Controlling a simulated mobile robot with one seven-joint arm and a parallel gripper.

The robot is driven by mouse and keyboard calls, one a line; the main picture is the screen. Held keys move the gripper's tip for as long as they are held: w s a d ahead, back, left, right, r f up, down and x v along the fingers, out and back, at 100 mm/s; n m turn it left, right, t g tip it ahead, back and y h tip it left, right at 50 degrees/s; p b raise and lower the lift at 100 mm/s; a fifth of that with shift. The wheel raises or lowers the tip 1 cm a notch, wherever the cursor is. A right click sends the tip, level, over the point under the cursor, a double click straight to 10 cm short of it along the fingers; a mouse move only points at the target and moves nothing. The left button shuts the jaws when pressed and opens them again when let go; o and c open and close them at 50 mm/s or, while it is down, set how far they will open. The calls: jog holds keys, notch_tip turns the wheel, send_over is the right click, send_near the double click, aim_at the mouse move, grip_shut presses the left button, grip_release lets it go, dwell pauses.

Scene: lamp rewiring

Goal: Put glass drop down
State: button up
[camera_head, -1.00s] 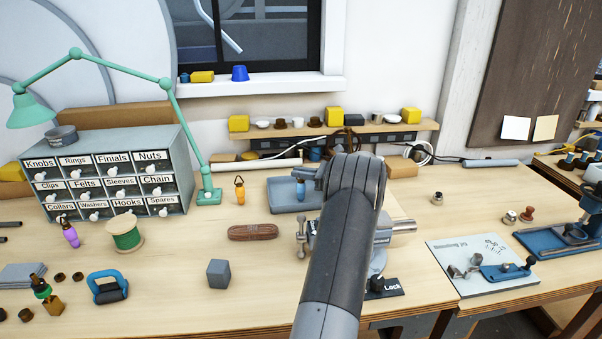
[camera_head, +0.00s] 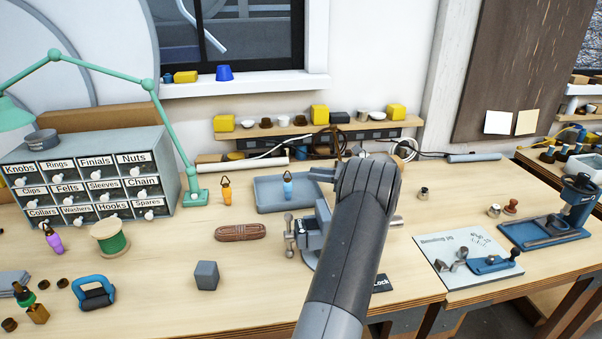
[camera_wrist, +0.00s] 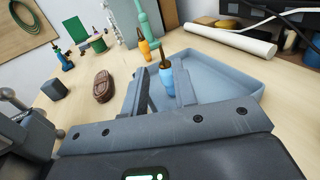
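A blue glass drop (camera_head: 288,188) with a dark cap and hook stands upright in the shallow blue-grey tray (camera_head: 263,204). In the wrist view the blue drop (camera_wrist: 168,84) shows beyond and between my two fingers, with the tray (camera_wrist: 235,88) around it. My gripper (camera_head: 319,173) is just right of the drop in the head view, with a gap between them. Its fingers (camera_wrist: 162,88) are apart and hold nothing. An orange glass drop (camera_head: 227,193) stands on the bench left of the tray. A purple drop (camera_head: 54,241) and a green one (camera_head: 23,296) stand farther left.
A vise (camera_head: 308,240) stands below my gripper. A brown cord bundle (camera_head: 240,232), a grey cube (camera_head: 207,276) and a green spool (camera_head: 110,237) lie left. The labelled drawer cabinet (camera_head: 90,175) and green lamp (camera_head: 170,135) stand behind. A bending jig (camera_head: 455,250) is at right.

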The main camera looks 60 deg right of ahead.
jog(key=shift+v, duration=1.1)
jog(key=w+a+r+n+g+y, duration=0.1)
jog(key=w+a+r+n+g, duration=0.25)
jog(key=a, duration=0.55)
jog(key=w+a+r+n+g, duration=0.2)
jog(key=w+a, duration=0.3)
jog(key=a, duration=0.3)
jog(key=w+a+r+n+g+y, duration=0.1)
jog(key=w+a+r+n+g, duration=0.15)
jog(key=w+a, duration=0.45)
jog(key=s+a+r+n+g+h, duration=0.1)
jog(key=a+n+g, duration=0.15)
jog(key=a, duration=0.55)
jog(key=s+a+r+n+g, duration=0.1)
jog(key=s+a+n, duration=0.15)
jog(key=a, duration=0.45)
jog(key=s+a+n+g+h, duration=0.15)
jog(key=s+a+n, duration=0.25)
jog(key=a, duration=0.4)
jog(key=s+a+n+h, duration=0.3)
jog(key=s+a+n, duration=0.15)
jog(key=a, duration=0.35)
jog(key=s+a+f+n+t+h, duration=0.2)
jog(key=s+a+n, duration=0.4)
jog(key=s+n, duration=0.4)
jog(key=shift+s+a+f+h, duration=0.25)
jog(key=shift+s+a+h, duration=0.05)
jog(key=shift+s+h, duration=0.3)
